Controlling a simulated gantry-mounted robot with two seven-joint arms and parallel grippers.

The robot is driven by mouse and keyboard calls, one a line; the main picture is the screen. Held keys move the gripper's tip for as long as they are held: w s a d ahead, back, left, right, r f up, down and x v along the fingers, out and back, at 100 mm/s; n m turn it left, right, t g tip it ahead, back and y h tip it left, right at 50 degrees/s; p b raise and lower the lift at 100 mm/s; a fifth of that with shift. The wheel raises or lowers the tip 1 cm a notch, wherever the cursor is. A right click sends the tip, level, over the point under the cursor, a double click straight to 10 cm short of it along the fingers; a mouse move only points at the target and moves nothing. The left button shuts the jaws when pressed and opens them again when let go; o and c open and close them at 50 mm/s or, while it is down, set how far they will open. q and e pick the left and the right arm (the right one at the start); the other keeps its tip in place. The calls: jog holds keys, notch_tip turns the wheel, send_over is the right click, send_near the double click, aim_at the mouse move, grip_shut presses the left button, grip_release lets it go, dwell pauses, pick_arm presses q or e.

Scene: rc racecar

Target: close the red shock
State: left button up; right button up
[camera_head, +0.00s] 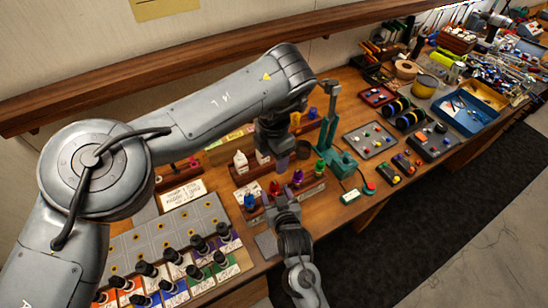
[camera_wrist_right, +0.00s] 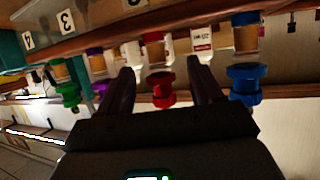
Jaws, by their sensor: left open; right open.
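The red shock (camera_head: 274,187) stands in a wooden rack (camera_head: 307,191) between the blue shock (camera_head: 249,202) and the purple shock (camera_head: 298,177). In the right wrist view, which is upside down, its red cap (camera_wrist_right: 162,91) shows apart from its amber body (camera_wrist_right: 155,53). My right gripper (camera_head: 283,195) is at the rack by the red shock. In the wrist view this gripper (camera_wrist_right: 165,72) is open, one finger on each side of the red shock, with gaps showing. My left gripper (camera_head: 282,163) is open and empty, pointing down above the bench behind the rack.
The green shock (camera_head: 320,167) is at the rack's right end. White bottles (camera_head: 241,161) stand behind the rack. A green press (camera_head: 336,155) stands to the right. A panel with several black-knobbed pieces (camera_head: 170,255) lies at the front left. Trays (camera_head: 369,139) lie further right.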

jog(key=b+v, duration=0.1)
jog(key=v, duration=0.7)
jog(key=shift+s, duration=0.3)
jog(key=shift+d+r, duration=0.15)
jog(key=shift+r, duration=0.05)
